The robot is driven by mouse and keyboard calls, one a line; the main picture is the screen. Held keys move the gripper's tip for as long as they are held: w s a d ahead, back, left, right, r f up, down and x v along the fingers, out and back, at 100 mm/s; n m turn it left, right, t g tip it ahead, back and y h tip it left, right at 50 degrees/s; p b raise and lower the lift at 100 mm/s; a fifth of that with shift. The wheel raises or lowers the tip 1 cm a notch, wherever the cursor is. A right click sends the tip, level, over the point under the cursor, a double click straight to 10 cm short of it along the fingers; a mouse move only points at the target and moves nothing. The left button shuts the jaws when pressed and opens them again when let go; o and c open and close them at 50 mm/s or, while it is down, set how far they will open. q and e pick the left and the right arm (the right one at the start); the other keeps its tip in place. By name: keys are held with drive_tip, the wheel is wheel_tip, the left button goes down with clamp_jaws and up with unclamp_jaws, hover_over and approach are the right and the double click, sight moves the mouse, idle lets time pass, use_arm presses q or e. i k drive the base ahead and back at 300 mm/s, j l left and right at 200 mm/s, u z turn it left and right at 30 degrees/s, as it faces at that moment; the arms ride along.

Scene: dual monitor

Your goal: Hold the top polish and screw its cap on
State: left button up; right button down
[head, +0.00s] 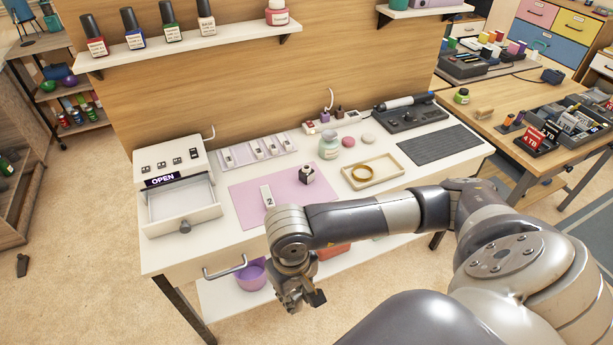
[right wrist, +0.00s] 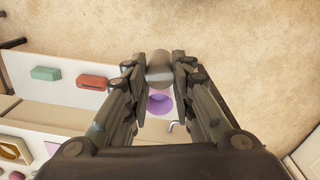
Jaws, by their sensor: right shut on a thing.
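A small bottle (head: 306,175) with a pale label and a dark top stands on the pink mat (head: 240,195) on the white desk; it looks like the polish, but its label is too small to read. My right gripper (head: 302,297) is in front of the desk's front edge, below desktop height and away from the bottle. In the right wrist view its fingers (right wrist: 159,75) are shut on a small grey-beige rounded piece (right wrist: 160,66). It may be the cap, but I cannot tell for sure. My left gripper is not in view.
A white "2" marker (head: 267,196) stands on the mat. An open drawer unit (head: 180,205) is at left, and a tray with a gold ring (head: 372,182) at right. A purple bowl (head: 251,275) is on the lower shelf near my right gripper. Several polishes line the wall shelf (head: 190,45).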

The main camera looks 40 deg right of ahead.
sight(305, 174)
drive_tip(key=l+u, duration=0.1)
drive_tip(key=l, duration=0.4)
drive_tip(key=k+l+u, duration=0.1)
drive_tip(key=l, duration=0.45)
drive_tip(key=l+u, duration=0.1)
drive_tip(key=l, duration=0.4)
drive_tip(key=k, duration=0.05)
